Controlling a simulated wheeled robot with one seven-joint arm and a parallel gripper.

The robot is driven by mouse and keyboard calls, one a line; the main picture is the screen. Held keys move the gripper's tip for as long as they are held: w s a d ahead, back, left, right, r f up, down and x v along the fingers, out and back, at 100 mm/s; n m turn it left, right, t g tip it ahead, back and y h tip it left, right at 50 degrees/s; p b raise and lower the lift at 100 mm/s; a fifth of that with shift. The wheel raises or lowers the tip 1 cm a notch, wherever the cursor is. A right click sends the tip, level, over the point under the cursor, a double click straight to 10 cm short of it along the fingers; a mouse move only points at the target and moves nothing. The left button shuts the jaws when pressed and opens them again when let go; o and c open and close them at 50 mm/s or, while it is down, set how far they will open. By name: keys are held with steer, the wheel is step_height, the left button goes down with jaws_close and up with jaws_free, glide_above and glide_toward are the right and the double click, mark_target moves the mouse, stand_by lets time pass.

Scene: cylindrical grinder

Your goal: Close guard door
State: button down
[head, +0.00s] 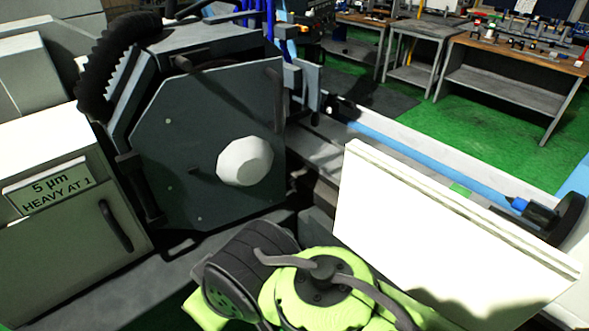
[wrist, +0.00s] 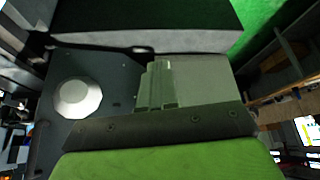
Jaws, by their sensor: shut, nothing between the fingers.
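A plain white upright panel (head: 450,235), which looks like the guard door, stands at the right of the head view. It is in front of the machine bed, with a blue bar behind it; no handle shows on it. A pale panel (wrist: 205,78) is behind my fingers in the wrist view; I cannot tell if it is the same one. My gripper (wrist: 156,85) is shut and empty in the wrist view. Contact with the panel cannot be told. In the head view my green arm covers the panel's lower left, and the fingertips are not clearly visible.
A dark wheel cover with a white hub (head: 245,161) is left of the panel; the hub also shows in the wrist view (wrist: 78,98). A grey cabinet (head: 70,215) with a dark handle stands at left. Workbenches (head: 510,68) stand behind on green floor.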

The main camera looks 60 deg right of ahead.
steer(key=w+d+f+t+b, duration=0.2)
steer(key=w+d+f+b, duration=0.1)
steer(key=w+f+b, duration=0.5)
steer(key=m+t+h+b, duration=0.5)
steer(key=t+h+b, duration=0.3)
steer(key=b, duration=0.9)
glide_toward(277, 163)
steer(key=p+x, duration=0.2)
steer(key=x, duration=0.4)
steer(key=shift+w+f, duration=0.1)
steer(key=shift+w, duration=0.15)
steer(key=shift+w+d, duration=0.15)
steer(key=shift+w, duration=0.05)
